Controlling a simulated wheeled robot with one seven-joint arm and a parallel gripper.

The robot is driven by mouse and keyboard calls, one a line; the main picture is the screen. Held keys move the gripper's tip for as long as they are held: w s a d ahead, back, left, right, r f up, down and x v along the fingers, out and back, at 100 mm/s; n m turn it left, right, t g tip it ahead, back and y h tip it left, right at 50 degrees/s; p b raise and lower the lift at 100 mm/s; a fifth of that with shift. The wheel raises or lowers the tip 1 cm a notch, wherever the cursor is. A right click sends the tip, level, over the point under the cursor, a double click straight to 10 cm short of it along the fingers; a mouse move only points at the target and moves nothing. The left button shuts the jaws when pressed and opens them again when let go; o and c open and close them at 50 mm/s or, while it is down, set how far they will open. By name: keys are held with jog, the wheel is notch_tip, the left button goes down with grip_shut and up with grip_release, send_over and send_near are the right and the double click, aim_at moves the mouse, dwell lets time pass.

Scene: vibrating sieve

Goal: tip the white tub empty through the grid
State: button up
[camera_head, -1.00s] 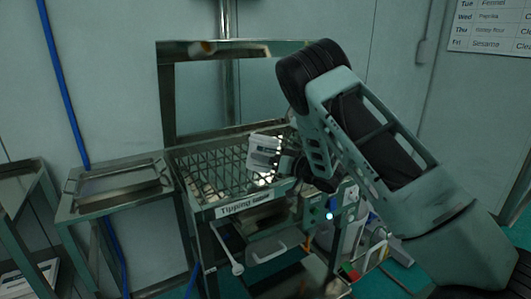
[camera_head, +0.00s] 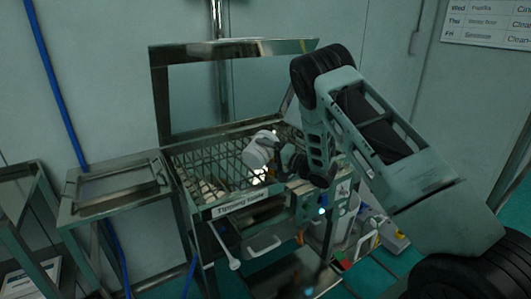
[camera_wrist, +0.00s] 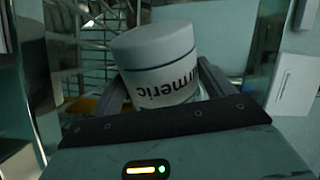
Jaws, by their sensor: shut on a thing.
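The white tub (camera_head: 258,153) is over the right part of the metal grid (camera_head: 213,164), tilted in the head view. In the wrist view the tub (camera_wrist: 155,55) shows its pale closed end and a label reading "...meric", upside down. My gripper (camera_head: 280,160) is shut on the tub from the right; its two fingers flank the tub in the wrist view (camera_wrist: 165,90). The tub's mouth is hidden. Pale lumps lie under the left and middle of the grid. I cannot tell whether anything is flowing from the tub.
The grid sits in a metal station with a "Tipping" label (camera_head: 240,206) and an upright back panel (camera_head: 215,95). A side table with a shallow tray (camera_head: 118,185) stands at left. Colourful items (camera_head: 365,243) lie low at right.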

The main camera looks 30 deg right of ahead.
aim_at(274, 136)
jog(key=shift+w+d+r+m+p, duration=0.1)
jog(key=shift+d+r+m+p, duration=0.05)
jog(key=shift+r+m+p, duration=0.65)
jog(key=m+p, duration=0.1)
jog(key=d+r+m+p, duration=0.1)
jog(key=m, duration=0.1)
jog(key=shift+w+r+p, duration=0.2)
jog(key=shift+p, duration=0.2)
jog(key=m+p, duration=0.1)
jog(key=d+r+m+p, duration=0.1)
jog(key=w+d+m+p, duration=0.1)
jog(key=m, duration=0.1)
jog(key=shift+d+r, duration=0.1)
jog(key=shift+r, duration=0.15)
jog(key=shift+w+d+r+m+p, duration=0.1)
jog(key=shift+d+m+p, duration=0.15)
jog(key=shift+m, duration=0.25)
jog(key=shift+w+d+r+m+p, duration=0.1)
jog(key=shift+m+p, duration=0.2)
jog(key=shift+m, duration=0.2)
jog(key=shift+f, duration=0.15)
